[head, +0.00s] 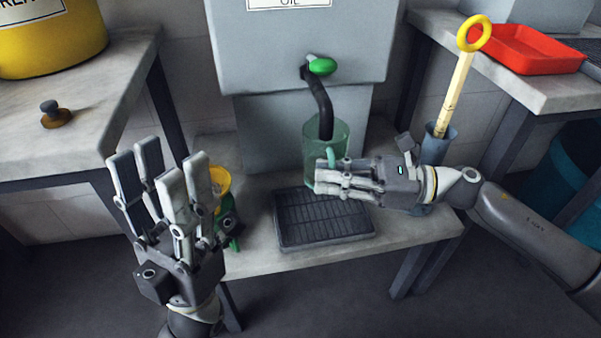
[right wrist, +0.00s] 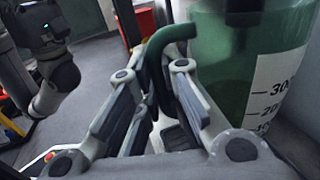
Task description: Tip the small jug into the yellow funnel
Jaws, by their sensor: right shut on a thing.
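The small jug (head: 316,137) is translucent green with a measuring scale, and stands upright under the black spout of the grey tank. It also shows large in the right wrist view (right wrist: 232,70), with its green handle (right wrist: 155,62) between the fingers. My right gripper (head: 335,180) is shut on this handle from the right. The yellow funnel (head: 220,178) is left of the jug, partly hidden behind my left gripper. My left gripper (head: 160,172) is raised in front with its fingers apart and empty. A green thing (head: 233,240) shows below the funnel, mostly hidden.
A black drip grate (head: 322,218) lies on the low bench. The grey tank (head: 300,55) has a green tap knob (head: 321,66). A yellow-ringed stick (head: 460,85) stands in a grey-blue cup (head: 437,145) by my right wrist. A red tray (head: 525,50) is on the right table.

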